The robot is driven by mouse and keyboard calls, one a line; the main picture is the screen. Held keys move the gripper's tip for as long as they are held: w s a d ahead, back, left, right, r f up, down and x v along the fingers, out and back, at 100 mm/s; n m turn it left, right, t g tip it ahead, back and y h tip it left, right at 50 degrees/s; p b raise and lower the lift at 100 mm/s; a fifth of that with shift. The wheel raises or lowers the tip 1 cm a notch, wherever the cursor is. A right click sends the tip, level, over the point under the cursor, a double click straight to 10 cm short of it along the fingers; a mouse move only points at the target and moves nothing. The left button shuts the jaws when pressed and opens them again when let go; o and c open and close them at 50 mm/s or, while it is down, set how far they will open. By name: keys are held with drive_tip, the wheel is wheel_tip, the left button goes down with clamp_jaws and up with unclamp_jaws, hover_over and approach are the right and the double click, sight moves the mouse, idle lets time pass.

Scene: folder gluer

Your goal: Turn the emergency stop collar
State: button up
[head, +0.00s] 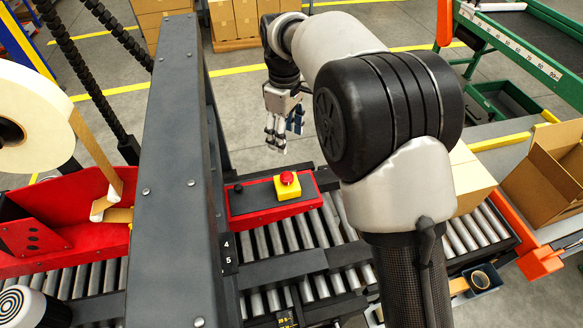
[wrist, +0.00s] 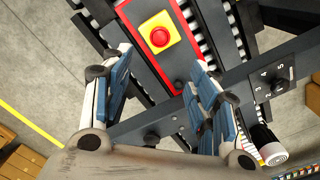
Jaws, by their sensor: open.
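The emergency stop is a red round button (head: 287,178) on a yellow box (head: 287,190). The box sits on a dark panel with a red border (head: 240,205), above the roller conveyor. In the wrist view the red button (wrist: 159,37) and yellow box (wrist: 148,50) lie beyond the fingertips, near the top centre. A separate collar cannot be made out at this size. My gripper (head: 277,143) is above and behind the panel in the head view, apart from the button. In the wrist view its blue-padded fingers (wrist: 158,68) are spread with nothing between them.
A dark upright beam (head: 170,170) stands left of the panel. A small black knob (head: 238,188) is on the panel's left end. Rollers (head: 280,240) run in front. Cardboard boxes (head: 550,165) are at the right. Open floor lies behind the panel.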

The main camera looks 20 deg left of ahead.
sight(287, 176)
wheel_tip(287, 176, down, 16)
drive_tip(key=b, duration=0.3)
drive_tip(key=shift+f, duration=0.15)
drive_tip(key=shift+c, duration=0.4)
drive_tip(key=c, duration=1)
